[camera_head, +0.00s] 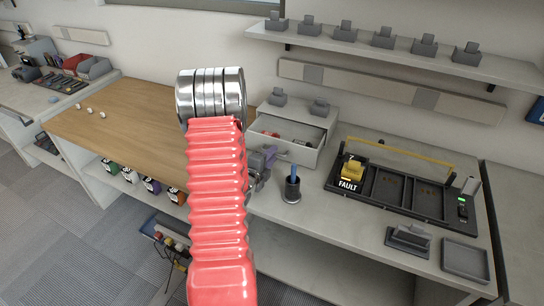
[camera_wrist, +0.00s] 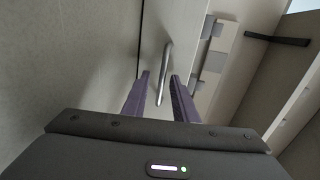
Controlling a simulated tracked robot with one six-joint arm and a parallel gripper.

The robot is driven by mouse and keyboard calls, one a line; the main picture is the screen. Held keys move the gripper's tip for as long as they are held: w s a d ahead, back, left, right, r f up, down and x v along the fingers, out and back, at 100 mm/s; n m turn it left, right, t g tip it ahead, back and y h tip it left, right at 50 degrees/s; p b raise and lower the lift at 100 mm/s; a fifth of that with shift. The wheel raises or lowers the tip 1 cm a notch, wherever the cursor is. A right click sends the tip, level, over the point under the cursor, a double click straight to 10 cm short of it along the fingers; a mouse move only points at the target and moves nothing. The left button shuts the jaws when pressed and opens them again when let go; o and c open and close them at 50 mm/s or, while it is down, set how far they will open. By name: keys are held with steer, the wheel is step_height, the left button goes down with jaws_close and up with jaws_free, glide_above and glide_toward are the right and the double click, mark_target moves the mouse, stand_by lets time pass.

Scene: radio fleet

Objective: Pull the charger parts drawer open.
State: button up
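The white drawer unit (camera_head: 300,114) stands on the grey bench behind my arm. Its drawer (camera_head: 300,154) stands out from the unit, with small parts visible inside. My gripper (camera_head: 264,160) is low at the drawer's front left, partly hidden by the arm. In the wrist view, the two purple fingers of my gripper (camera_wrist: 160,78) are apart. A metal bar handle (camera_wrist: 166,70) on a pale front lies between them, with gaps visible beside it.
A pen cup (camera_head: 292,186) stands just right of my gripper. A black tray with a yellow bar (camera_head: 400,205) and a "FAULT" label lies farther right. A grey charger (camera_head: 408,240) and a small tray (camera_head: 466,258) are near the front edge. The wooden bench top (camera_head: 120,125) is mostly clear.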

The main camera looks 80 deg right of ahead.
steer(key=shift+w+a+r, duration=0.1)
steer(key=shift+a, duration=0.15)
steer(key=v, duration=1.3)
steer(key=shift+a, duration=0.1)
stand_by(0.3)
